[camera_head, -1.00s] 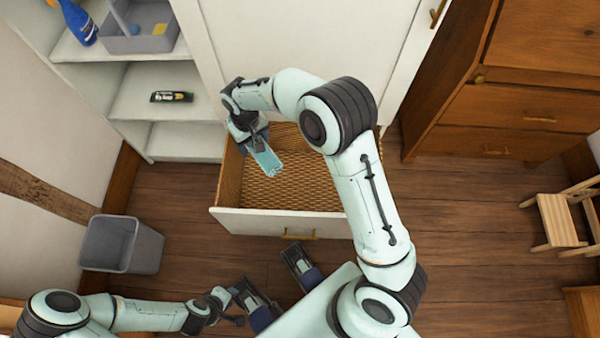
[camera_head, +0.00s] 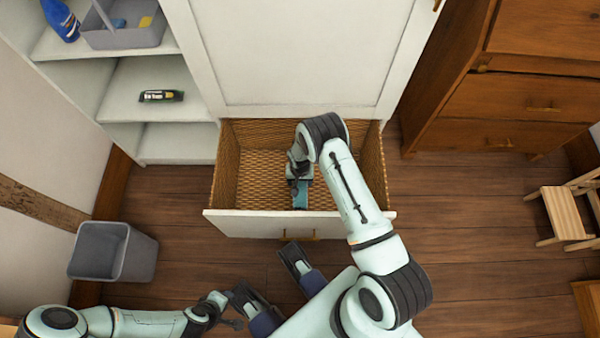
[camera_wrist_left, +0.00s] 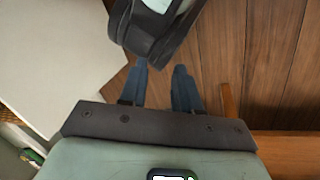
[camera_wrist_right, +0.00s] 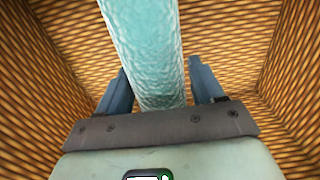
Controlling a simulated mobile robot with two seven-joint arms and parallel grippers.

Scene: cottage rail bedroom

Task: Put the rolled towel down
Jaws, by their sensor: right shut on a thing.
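The rolled towel (camera_wrist_right: 150,60) is a pale teal roll. My right gripper (camera_wrist_right: 159,75) is shut on it, with one finger on each side. In the head view the towel (camera_head: 300,200) shows only in part, below my right wrist, within the open wicker-lined drawer (camera_head: 250,222). I cannot tell whether it touches the drawer bottom. Woven walls surround it in the right wrist view. My left gripper (camera_wrist_left: 161,82) is empty, its fingers apart, held low outside the drawer over the floor.
A white shelf unit (camera_head: 170,145) with a grey caddy (camera_head: 125,38) and a dark packet (camera_head: 161,96) stands left of the drawer. A grey bin (camera_head: 100,252) is on the floor. A wooden dresser (camera_head: 500,115) and a small chair (camera_head: 563,215) stand right.

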